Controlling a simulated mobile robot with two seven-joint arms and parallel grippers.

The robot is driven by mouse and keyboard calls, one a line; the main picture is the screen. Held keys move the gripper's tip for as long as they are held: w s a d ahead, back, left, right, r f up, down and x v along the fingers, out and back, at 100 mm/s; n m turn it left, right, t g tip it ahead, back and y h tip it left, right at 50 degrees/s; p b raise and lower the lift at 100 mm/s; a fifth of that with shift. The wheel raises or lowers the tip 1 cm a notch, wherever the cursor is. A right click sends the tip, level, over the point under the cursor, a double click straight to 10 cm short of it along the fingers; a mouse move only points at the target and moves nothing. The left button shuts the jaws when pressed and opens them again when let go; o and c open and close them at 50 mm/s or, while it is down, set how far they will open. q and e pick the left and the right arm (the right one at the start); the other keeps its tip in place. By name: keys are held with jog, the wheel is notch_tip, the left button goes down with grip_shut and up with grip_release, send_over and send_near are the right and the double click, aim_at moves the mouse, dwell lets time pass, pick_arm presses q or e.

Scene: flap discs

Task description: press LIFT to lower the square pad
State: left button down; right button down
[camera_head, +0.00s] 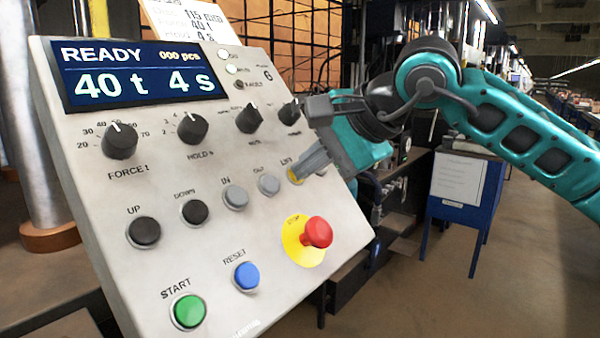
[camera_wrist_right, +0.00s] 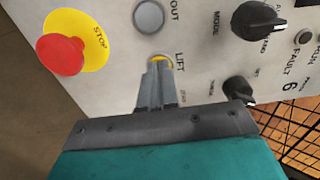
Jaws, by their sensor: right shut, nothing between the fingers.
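The control panel (camera_head: 150,270) is a tilted light-grey box with a display reading READY, 40 t and 4 s. The LIFT button (camera_head: 294,175) is yellow and sits right of the grey OUT button (camera_head: 268,185). My right gripper (camera_head: 301,172) is shut and empty, its fingertips at the LIFT button and partly covering it. In the right wrist view, the closed fingertips (camera_wrist_right: 158,66) overlap the lower part of the yellow LIFT button (camera_wrist_right: 158,58). I cannot tell whether the button is pushed in. The square pad is not recognisable in view. My left gripper is not in view.
A red stop knob (camera_head: 318,232) on a yellow disc sticks out below LIFT. Dark rotary knobs (camera_head: 248,118) line the row above. The green START button (camera_head: 188,311) and blue RESET button (camera_head: 246,276) are lower left. A blue stand (camera_head: 462,190) is at right.

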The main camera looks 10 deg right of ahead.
jog(key=p+v, duration=0.1)
jog(key=v, duration=0.7)
dwell(0.7)
jog(key=shift+f, duration=0.1)
